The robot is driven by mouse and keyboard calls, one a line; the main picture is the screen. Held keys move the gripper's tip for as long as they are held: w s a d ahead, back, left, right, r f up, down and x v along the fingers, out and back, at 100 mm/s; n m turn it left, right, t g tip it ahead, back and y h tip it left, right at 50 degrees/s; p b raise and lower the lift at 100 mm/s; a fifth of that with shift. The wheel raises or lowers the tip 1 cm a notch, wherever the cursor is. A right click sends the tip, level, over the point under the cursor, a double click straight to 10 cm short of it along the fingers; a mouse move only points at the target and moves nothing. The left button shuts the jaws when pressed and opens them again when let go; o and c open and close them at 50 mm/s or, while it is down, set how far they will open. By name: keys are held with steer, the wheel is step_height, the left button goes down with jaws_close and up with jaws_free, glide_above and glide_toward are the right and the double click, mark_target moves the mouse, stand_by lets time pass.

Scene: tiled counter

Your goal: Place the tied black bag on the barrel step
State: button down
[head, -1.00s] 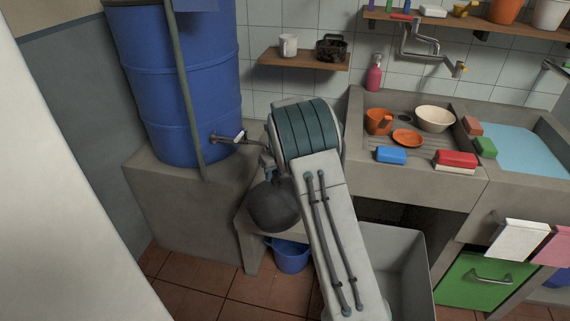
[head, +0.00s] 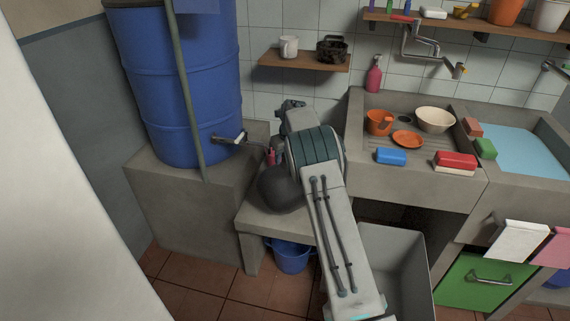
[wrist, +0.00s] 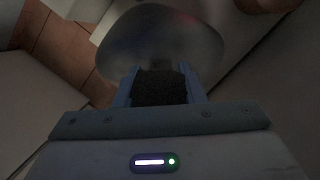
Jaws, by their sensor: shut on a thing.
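The tied black bag (head: 280,189) is a dark rounded bundle in the head view, left of my forearm and over the low concrete ledge. In the wrist view the bag (wrist: 160,38) lies just beyond my gripper (wrist: 160,88), whose blue fingers are shut on its dark gathered neck. Whether the bag touches the ledge below it I cannot tell. The barrel step (head: 165,205) is the grey concrete block under the blue barrel (head: 180,90), to the left of the bag. My fingers are mostly hidden behind my wrist in the head view.
A tap (head: 228,139) juts from the barrel over the step's right side. The low ledge (head: 255,222) adjoins the step, with a blue bucket (head: 291,256) beneath. A concrete sink (head: 415,180) stands to the right. The step's front right top is bare.

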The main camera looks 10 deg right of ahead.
mark_target(285, 163)
steer(key=shift+s+x, duration=0.15)
steer(key=shift+x, duration=0.7)
steer(key=shift+s+x, duration=0.2)
steer(key=shift+x, duration=0.6)
steer(key=shift+d+f, duration=0.2)
steer(key=c, duration=0.9)
jaws_free()
steer(key=shift+f, duration=0.1)
